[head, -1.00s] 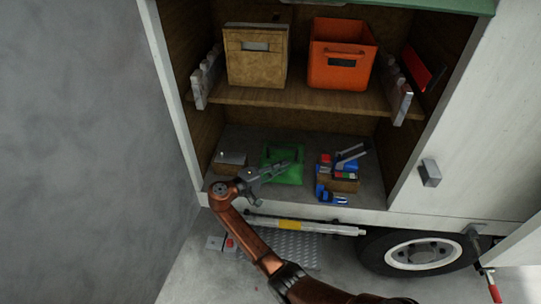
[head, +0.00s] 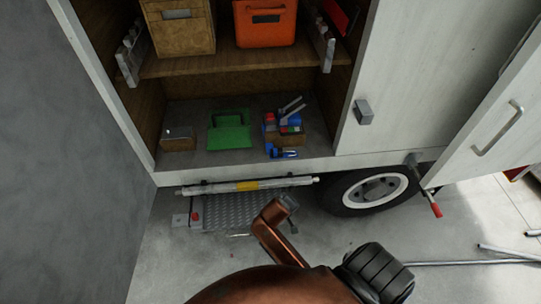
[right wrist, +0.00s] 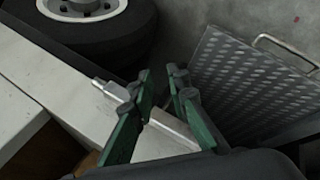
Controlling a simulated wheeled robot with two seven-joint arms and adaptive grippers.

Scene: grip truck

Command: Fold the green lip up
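No part stands out clearly as the green lip. A green piece (head: 229,135) with a loop-like upper edge rests on the floor of the truck's lower compartment in the head view. My right gripper (head: 289,208) is outside and below the compartment, over the ground in front of the truck. The right wrist view shows its fingers (right wrist: 160,78) apart with nothing held between them. A silver bar (right wrist: 168,135) shows behind and between the fingers; contact cannot be told. My left gripper is in neither view.
A bar with a yellow band (head: 247,186) runs under the sill above a tread plate (head: 235,213). The wheel (head: 375,190) is to its right. A small box (head: 178,143) and blue-red tools (head: 287,130) flank the green piece. An open door (head: 490,130) stands at right.

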